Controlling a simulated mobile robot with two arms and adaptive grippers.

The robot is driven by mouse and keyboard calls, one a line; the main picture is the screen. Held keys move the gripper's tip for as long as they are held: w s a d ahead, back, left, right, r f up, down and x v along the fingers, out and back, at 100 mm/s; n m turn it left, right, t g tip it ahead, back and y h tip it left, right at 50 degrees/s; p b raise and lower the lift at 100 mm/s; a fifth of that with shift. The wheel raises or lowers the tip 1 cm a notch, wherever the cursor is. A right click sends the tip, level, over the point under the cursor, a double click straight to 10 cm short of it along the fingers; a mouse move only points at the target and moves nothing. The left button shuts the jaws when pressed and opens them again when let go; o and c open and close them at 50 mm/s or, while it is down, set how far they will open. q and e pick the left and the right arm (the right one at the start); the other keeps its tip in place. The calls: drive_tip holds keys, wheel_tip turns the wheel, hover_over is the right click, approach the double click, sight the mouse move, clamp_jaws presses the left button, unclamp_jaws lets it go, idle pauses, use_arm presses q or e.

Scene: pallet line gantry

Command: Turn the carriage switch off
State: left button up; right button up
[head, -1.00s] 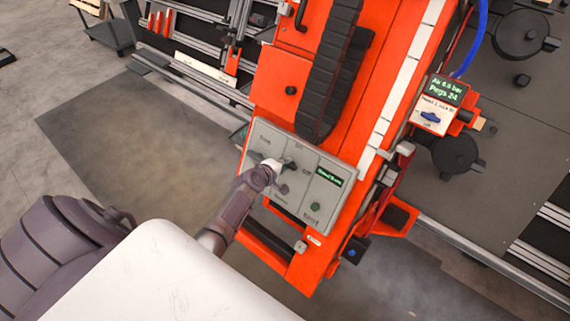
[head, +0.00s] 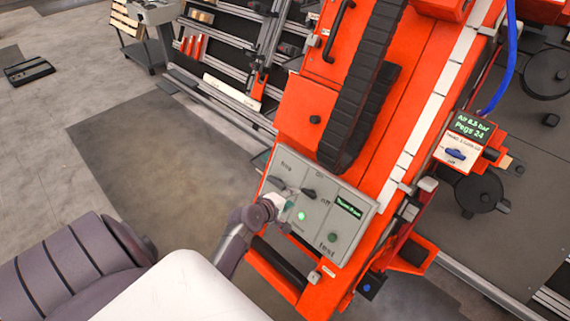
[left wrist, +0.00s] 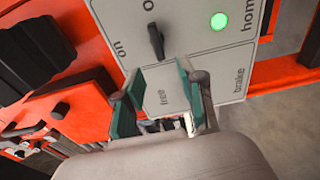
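The grey control panel (head: 350,238) sits on the orange gantry carriage. Its middle black knob (head: 308,194) stands between the "on" and "off" labels; I take it as the carriage switch. It also shows in the left wrist view (left wrist: 156,40), lengthwise in line with the partly cut "o" label; which end points I cannot tell. A green lamp (head: 302,216) by "home" is lit. My left gripper (head: 275,205) is just left of the lamp, apart from the switch. My right gripper is not in view.
Another black knob (head: 279,184) is left of the switch, near "free". A display and a green button (head: 332,237) are at the panel's right. A black handle bar (head: 278,262) lies below. A black cable chain (head: 365,105) runs above.

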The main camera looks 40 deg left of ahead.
use_arm(q)
drive_tip(key=shift+v, duration=1.65)
drive_tip(key=s+d+f+m+g, duration=0.3)
drive_tip(key=s+d+f+m, duration=0.35)
drive_tip(key=f, duration=0.65)
drive_tip(key=s+d+f+m+g, duration=0.3)
drive_tip(key=s+f, duration=0.7)
drive_tip(key=f, duration=0.3)
drive_tip(key=s+d+f+m+g, duration=0.1)
drive_tip(key=s+d+f+m, duration=0.1)
drive_tip(key=s, duration=0.6)
drive_tip(key=s+d+f+m+g, duration=0.1)
drive_tip(key=s+f+m+g, duration=0.1)
drive_tip(key=s+f+m, duration=0.3)
drive_tip(key=s+d+f+m+g, duration=0.2)
drive_tip(key=s+f+m, duration=0.2)
drive_tip(key=s, duration=0.9)
drive_tip(key=shift+d+f, duration=0.3)
drive_tip(key=shift+f, duration=0.05)
drive_tip(key=shift+s, duration=0.1)
